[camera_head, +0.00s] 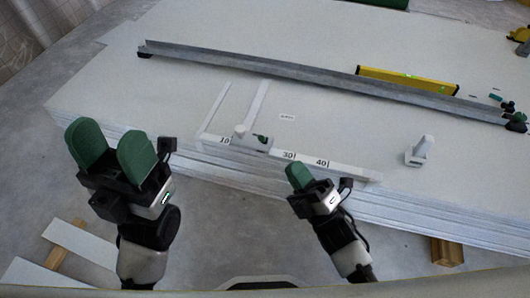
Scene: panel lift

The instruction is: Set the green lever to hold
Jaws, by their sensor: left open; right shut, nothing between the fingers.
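A small dark green lever (262,138) sits on a white sliding block (247,143) on a white ruler marked 10, 30 and 40 (330,167). The ruler lies along the near edge of a stack of pale panels. The lever is too small to tell its setting. My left gripper (110,148), with wide green fingers, is open and empty, left of the ruler and in front of the stack. My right gripper (298,175) is shut and empty, just in front of the ruler, right of and nearer than the lever. Neither gripper touches the lever.
A long grey metal rail (320,80) crosses the panel stack (185,95) behind the ruler. A yellow level (407,82) lies behind the rail. A white upright block (419,150) stands at the right. A small printed label (287,117) lies behind the lever.

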